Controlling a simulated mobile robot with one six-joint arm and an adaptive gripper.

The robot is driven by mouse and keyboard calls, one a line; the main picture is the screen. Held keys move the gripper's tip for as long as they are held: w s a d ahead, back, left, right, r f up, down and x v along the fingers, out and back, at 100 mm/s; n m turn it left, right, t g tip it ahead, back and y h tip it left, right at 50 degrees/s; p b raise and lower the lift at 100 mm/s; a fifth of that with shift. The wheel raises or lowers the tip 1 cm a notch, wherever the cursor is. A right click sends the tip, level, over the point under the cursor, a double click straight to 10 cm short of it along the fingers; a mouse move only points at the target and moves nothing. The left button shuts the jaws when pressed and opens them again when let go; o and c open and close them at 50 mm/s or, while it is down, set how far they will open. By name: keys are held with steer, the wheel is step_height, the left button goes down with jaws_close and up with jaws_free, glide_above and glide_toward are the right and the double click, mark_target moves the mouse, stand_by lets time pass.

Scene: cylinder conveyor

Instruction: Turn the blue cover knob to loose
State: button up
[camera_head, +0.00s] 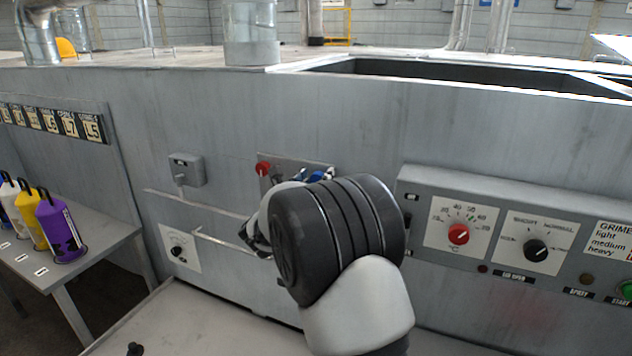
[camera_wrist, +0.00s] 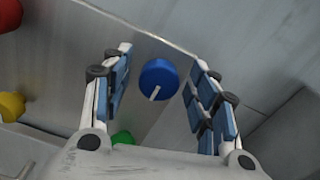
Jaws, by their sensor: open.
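The blue cover knob (camera_wrist: 158,80) is round with a pale pointer line. In the wrist view it lies between and just beyond the two fingers of my gripper (camera_wrist: 160,88). The fingers are open, with a gap on each side of the knob. In the head view only a bit of blue (camera_head: 314,175) shows at the grey plate behind my wrist; I cannot tell there whether it is the knob or a finger pad. My gripper in the head view is mostly hidden behind my arm.
A red knob (camera_head: 263,168) sits at the plate's left; yellow (camera_wrist: 11,106) and green (camera_wrist: 122,138) knobs show in the wrist view. A control panel (camera_head: 410,200) stands to the right. Bottles (camera_head: 60,230) stand on a bench at left. A grey box (camera_head: 186,170) sticks out.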

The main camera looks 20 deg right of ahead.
steer(key=shift+w+d, duration=0.1)
steer(key=shift+c, duration=0.3)
steer(key=c, duration=1)
